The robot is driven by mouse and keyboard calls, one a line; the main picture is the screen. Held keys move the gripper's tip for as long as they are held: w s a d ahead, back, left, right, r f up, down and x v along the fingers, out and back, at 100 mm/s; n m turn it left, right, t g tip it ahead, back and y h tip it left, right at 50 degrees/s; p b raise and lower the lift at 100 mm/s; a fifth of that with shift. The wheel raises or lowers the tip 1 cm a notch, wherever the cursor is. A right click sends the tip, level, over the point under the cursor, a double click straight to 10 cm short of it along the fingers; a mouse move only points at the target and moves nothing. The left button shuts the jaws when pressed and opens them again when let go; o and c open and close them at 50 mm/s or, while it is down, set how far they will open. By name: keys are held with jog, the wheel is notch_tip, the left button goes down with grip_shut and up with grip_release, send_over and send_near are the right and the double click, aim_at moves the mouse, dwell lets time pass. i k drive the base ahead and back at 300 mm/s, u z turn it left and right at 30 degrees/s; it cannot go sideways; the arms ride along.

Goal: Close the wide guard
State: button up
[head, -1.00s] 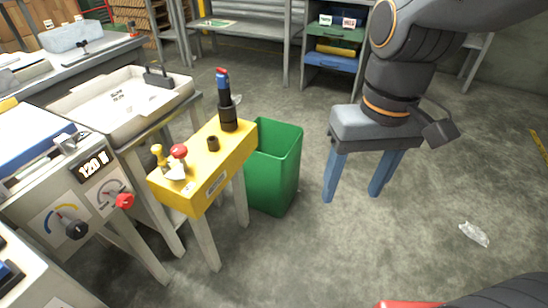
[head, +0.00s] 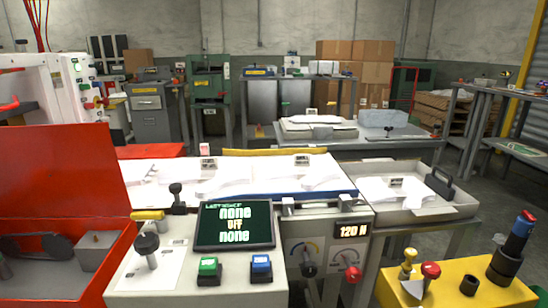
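No part is labelled as the wide guard, so I cannot tell for certain which one it is. A broad red panel (head: 55,172) stands raised at the left, behind an open red box (head: 118,262). Inside the box a dark belt (head: 38,246) and a grey block (head: 97,250) are exposed. A control panel (head: 120,290) stands beside the box, with a screen (head: 235,225) reading "none", "off", "none". It carries a green button (head: 209,268), a blue button (head: 261,266) and levers. My gripper is outside this view.
A flat bed with white glove-shaped sheets (head: 240,175) lies behind the panel. To its right are a tray (head: 440,205), a "120 N" display (head: 351,231) and a yellow stand (head: 450,285) with knobs. Benches and cartons (head: 355,65) fill the back; some floor shows at right.

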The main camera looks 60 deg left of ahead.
aim_at(87, 180)
jog(key=u, duration=4.1)
jog(key=i, duration=1.25)
jog(key=z, duration=0.65)
